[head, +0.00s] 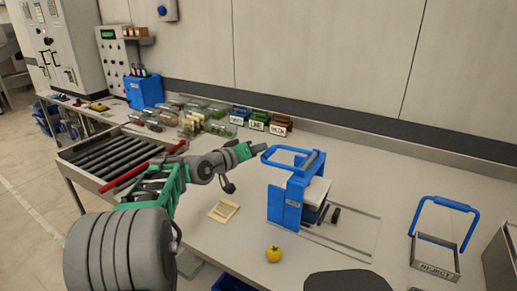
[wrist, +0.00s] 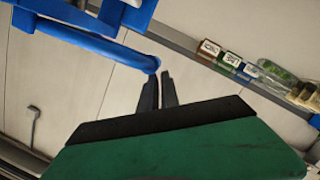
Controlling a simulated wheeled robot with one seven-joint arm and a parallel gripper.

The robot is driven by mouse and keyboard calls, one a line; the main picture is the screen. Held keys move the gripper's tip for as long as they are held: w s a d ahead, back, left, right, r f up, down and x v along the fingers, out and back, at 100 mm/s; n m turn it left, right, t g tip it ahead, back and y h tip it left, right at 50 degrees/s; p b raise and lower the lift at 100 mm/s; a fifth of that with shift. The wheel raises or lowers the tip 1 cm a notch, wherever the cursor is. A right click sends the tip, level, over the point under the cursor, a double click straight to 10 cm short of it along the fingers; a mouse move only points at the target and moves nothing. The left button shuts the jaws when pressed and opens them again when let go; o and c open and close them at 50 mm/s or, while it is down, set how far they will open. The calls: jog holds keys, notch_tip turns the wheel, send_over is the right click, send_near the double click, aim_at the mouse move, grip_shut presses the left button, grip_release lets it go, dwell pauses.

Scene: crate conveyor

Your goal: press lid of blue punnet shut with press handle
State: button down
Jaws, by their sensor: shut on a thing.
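The blue press (head: 288,200) stands on the bench right of centre, with a pale plate at its side. Its blue looped handle (head: 283,149) is raised above the frame. My gripper (head: 260,149) is at the left end of this handle. In the wrist view, my gripper (wrist: 159,88) has its dark fingers close together at the end of the blue handle bar (wrist: 105,47), shut on it. I cannot make out a blue punnet or its lid in the press; the press body hides much of its inside.
A yellow tomato-like fruit (head: 273,254) and a paper note (head: 223,210) lie on the bench in front. A REJECT tray (head: 436,270) stands at right. A roller conveyor (head: 115,155) is at left, with several clear punnets (head: 205,108) and small labelled bins (head: 259,120) behind.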

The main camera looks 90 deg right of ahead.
jog(key=w+a+r+b, duration=0.1)
jog(key=w+a+r, duration=0.4)
jog(key=w, duration=0.3)
jog(key=shift+a, duration=0.75)
